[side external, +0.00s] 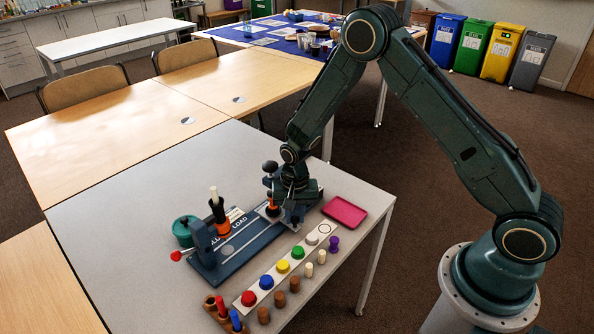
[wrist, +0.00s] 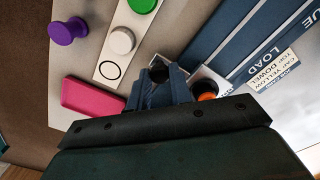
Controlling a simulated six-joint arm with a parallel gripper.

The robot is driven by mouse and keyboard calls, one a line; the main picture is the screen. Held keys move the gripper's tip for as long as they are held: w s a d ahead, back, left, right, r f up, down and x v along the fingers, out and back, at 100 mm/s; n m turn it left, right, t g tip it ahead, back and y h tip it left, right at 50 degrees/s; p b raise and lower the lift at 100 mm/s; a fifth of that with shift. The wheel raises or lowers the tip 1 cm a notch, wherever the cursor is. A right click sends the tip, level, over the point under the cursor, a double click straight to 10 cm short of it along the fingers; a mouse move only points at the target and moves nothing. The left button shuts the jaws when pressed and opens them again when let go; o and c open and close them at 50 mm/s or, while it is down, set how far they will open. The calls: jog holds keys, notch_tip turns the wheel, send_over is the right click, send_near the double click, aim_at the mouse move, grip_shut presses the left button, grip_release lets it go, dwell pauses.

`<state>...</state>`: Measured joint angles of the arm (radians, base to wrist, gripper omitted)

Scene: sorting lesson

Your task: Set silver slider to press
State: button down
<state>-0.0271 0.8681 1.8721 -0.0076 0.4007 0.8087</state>
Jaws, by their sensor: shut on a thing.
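The silver slider (side external: 262,210) is a pale metal plate on the blue fixture (side external: 238,255), at its right end. An orange piece (side external: 272,209) sits on it beside my gripper. My gripper (side external: 291,209) is low over this end, its fingers shut on a dark knob that appears to belong to the slider. In the wrist view the fingers (wrist: 158,80) close around the dark knob (wrist: 158,70), with the silver plate (wrist: 212,77) and orange piece (wrist: 207,91) just right of them. The word LOAD shows on the fixture. The fingers partly hide the slider.
A teal press with a red-tipped lever (side external: 177,255) stands at the fixture's left end. A black and orange stack with a white dowel (side external: 214,195) stands near it. A white strip (side external: 242,301) of coloured caps, several pegs and a pink tray (side external: 344,211) lie in front and right.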

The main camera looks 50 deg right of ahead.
jog(key=shift+d, duration=0.3)
jog(key=c, duration=1.4)
grip_release()
jog(key=shift+c, duration=0.2)
jog(key=shift+o, duration=0.9)
jog(key=shift+a, duration=0.1)
notch_tip(320, 180, up, 14)
